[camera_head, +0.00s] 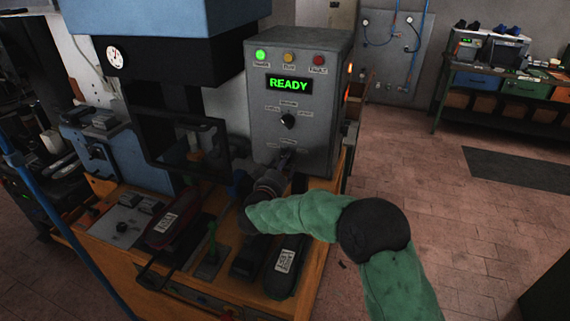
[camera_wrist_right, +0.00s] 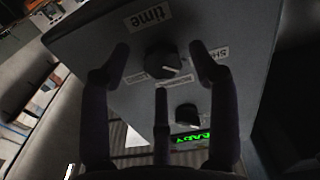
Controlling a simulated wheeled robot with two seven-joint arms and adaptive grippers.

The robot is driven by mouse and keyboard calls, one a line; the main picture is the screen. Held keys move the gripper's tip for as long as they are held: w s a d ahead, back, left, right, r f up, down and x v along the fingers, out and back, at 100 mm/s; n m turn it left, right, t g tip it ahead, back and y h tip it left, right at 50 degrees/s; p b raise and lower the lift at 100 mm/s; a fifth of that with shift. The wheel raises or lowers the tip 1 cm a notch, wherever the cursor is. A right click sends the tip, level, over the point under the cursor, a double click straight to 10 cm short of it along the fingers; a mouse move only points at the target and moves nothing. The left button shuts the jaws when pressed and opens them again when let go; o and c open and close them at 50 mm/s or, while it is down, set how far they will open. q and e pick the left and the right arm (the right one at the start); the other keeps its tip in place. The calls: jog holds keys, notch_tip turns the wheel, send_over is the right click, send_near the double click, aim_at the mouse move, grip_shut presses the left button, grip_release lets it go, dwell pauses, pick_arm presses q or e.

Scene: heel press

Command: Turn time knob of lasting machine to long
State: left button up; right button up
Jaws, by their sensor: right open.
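The lasting machine's grey control box (camera_head: 300,95) shows a green READY display. In the right wrist view the time knob (camera_wrist_right: 167,60) is black and round with a pale pointer line, beside the "time" label (camera_wrist_right: 147,19). A label beginning "SH" (camera_wrist_right: 219,54) lies to its right; the other labels are too small or covered to read surely. My right gripper (camera_wrist_right: 159,50) is open, its fingers spread around the time knob; contact cannot be told. In the head view this gripper (camera_head: 286,158) is at the box's lower front and hides that knob. My left gripper is out of view.
A second black knob (camera_head: 288,121) sits just below the READY display. The press (camera_head: 165,60) stands left of the box.

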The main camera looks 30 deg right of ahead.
jog(key=shift+x, duration=0.9)
jog(key=c, duration=1.1)
jog(key=shift+f, duration=0.1)
jog(key=shift+a+f+m+b, duration=0.1)
jog(key=shift+f+m+b, duration=0.05)
jog(key=shift+m+b, duration=0.3)
jog(key=m+b, duration=0.6)
jog(key=m, duration=0.3)
jog(key=m+b, duration=0.7)
jog(key=m, duration=0.3)
jog(key=shift+w+a, duration=0.2)
jog(key=shift+a, duration=0.05)
